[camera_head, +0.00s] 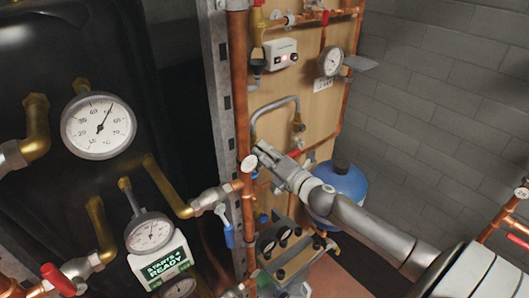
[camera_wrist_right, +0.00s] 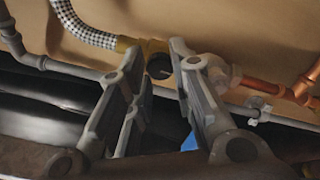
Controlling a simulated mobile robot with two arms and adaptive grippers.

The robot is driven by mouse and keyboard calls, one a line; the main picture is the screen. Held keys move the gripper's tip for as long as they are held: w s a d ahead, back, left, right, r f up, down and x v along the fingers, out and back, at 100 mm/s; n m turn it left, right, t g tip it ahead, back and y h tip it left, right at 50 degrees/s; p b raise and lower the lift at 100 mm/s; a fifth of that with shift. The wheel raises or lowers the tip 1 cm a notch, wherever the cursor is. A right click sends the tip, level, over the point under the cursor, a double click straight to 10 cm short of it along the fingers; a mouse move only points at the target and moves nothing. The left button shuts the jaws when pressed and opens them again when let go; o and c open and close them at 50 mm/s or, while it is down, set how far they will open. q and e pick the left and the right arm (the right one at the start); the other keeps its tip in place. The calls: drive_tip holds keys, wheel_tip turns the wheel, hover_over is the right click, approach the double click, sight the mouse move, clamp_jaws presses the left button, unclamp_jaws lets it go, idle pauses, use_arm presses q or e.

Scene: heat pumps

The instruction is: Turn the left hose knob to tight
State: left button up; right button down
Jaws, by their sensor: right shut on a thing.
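The grey hose (camera_head: 272,105) arches over the tan board in the head view. Its left end drops behind my right gripper (camera_head: 262,154), which reaches in from the right. In the right wrist view the checkered hose (camera_wrist_right: 85,24) ends in a brass fitting (camera_wrist_right: 126,43). Beside that fitting a small dark round knob (camera_wrist_right: 159,67) sits between the two fingers of my right gripper (camera_wrist_right: 157,60). The gripper is shut on this left hose knob, with one finger on each side. In the head view the knob is hidden by the gripper. My left gripper is out of view.
A white round tag (camera_head: 249,163) hangs on the copper pipe (camera_head: 240,75) left of the gripper. A blue tank (camera_head: 345,181) stands behind my right arm. Large gauges (camera_head: 98,125) and a blue-handled valve (camera_head: 229,236) are at the left. A red handle (camera_head: 295,153) is nearby.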

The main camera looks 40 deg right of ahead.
drive_tip(key=shift+m+p, duration=2.85)
drive_tip(key=shift+m, duration=5.55)
drive_tip(key=c, duration=1.3)
unclamp_jaws()
drive_tip(key=shift+o, duration=0.2)
drive_tip(key=shift+s, duration=0.15)
drive_tip(key=s+d, duration=0.1)
drive_tip(key=s, duration=1)
drive_tip(key=shift+s, duration=0.35)
